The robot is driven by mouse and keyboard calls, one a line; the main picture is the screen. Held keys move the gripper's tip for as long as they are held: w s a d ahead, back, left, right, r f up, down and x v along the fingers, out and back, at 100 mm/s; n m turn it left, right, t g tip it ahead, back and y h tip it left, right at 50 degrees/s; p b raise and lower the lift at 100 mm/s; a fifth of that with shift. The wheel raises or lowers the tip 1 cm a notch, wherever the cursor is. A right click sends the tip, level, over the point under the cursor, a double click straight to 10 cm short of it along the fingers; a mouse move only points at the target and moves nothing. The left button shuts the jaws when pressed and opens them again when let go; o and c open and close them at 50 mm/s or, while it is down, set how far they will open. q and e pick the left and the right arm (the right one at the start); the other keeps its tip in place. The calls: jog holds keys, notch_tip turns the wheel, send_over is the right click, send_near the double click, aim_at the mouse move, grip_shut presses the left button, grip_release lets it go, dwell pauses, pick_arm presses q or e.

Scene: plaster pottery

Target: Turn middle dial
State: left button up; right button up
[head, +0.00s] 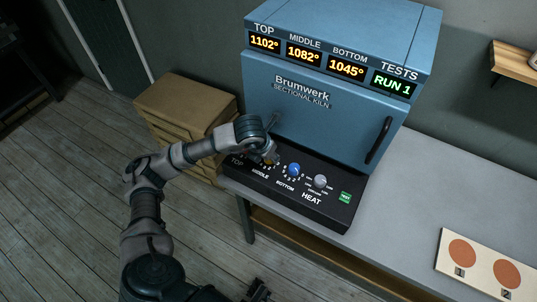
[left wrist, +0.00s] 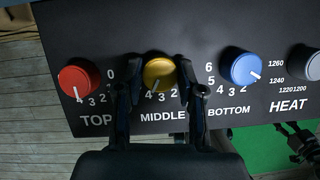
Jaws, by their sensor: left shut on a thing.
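The yellow middle dial (left wrist: 160,72) sits between the red top dial (left wrist: 78,77) and the blue bottom dial (left wrist: 241,68) in the left wrist view. Its white mark points down and slightly left, near the low printed numbers. My left gripper (left wrist: 160,98) has one finger on each side of the yellow dial and is shut on it. In the head view my left gripper (head: 270,156) covers most of the middle dial and the top dial. The blue dial (head: 293,170) shows there beside it. Part of my right gripper (head: 260,291) shows at the bottom edge; its jaws are unclear.
The blue kiln (head: 320,115) stands on a grey table (head: 410,200); its displays read 1102, 1082, 1045 and RUN 1. The grey heat dial (head: 320,181) and a green button (head: 345,197) are to the right. A board with orange discs (head: 487,268) lies at right.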

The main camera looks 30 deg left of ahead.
pick_arm(q)
jog(key=shift+w+a+r, duration=0.1)
jog(key=shift+r, duration=0.1)
dwell(0.3)
jog(key=o, duration=1.1)
jog(key=shift+c, duration=0.2)
jog(key=shift+o, duration=0.4)
jog(key=shift+f, duration=0.15)
jog(key=v, duration=1.1)
jog(key=shift+r, duration=0.35)
